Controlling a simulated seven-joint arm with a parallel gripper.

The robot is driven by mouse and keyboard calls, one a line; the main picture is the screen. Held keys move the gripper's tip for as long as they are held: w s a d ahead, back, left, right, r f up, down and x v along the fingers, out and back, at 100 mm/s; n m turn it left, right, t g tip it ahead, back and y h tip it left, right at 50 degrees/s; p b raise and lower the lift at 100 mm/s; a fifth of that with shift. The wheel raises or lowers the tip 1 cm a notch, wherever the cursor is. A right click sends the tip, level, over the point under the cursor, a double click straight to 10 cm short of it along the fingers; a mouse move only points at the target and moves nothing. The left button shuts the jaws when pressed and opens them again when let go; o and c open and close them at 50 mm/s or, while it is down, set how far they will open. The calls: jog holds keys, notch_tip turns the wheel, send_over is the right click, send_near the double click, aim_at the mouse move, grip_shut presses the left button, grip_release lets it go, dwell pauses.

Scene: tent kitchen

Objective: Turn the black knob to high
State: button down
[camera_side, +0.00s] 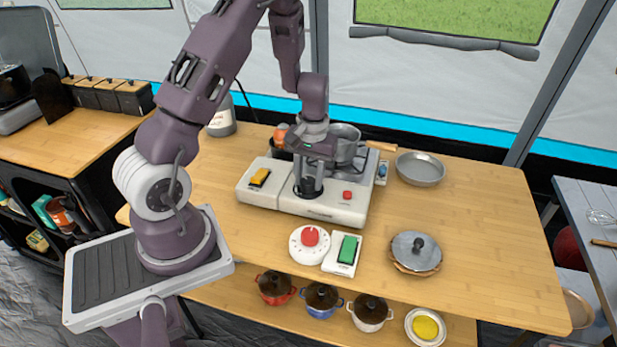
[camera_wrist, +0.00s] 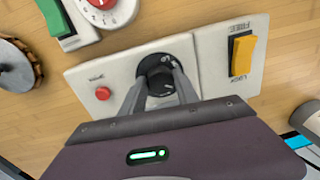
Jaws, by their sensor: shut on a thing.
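The black knob (camera_wrist: 158,70) sits on the white front panel of the stove unit, between a red button and a yellow switch. My gripper (camera_wrist: 162,82) is shut on the knob, with one finger on each side of it in the wrist view. In the side view my gripper (camera_side: 309,180) points straight down onto the stove panel (camera_side: 335,207), and the knob (camera_side: 308,192) is partly covered by the fingers. Small white marks show on and around the knob, but the setting is too small to read.
The red button (camera_side: 347,195) and yellow switch (camera_side: 259,177) flank the knob. A white timer with a red dial (camera_side: 310,237) and a green switch (camera_side: 348,250) lie in front. Pots (camera_side: 344,142) stand behind. A lidded pan (camera_side: 416,252) and metal dish (camera_side: 420,168) are to the right.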

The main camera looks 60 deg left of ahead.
jog(key=shift+n, duration=1.3)
jog(key=shift+w+n, duration=0.1)
jog(key=shift+n, duration=0.2)
jog(key=c, duration=0.9)
grip_release()
jog(key=shift+r, duration=0.1)
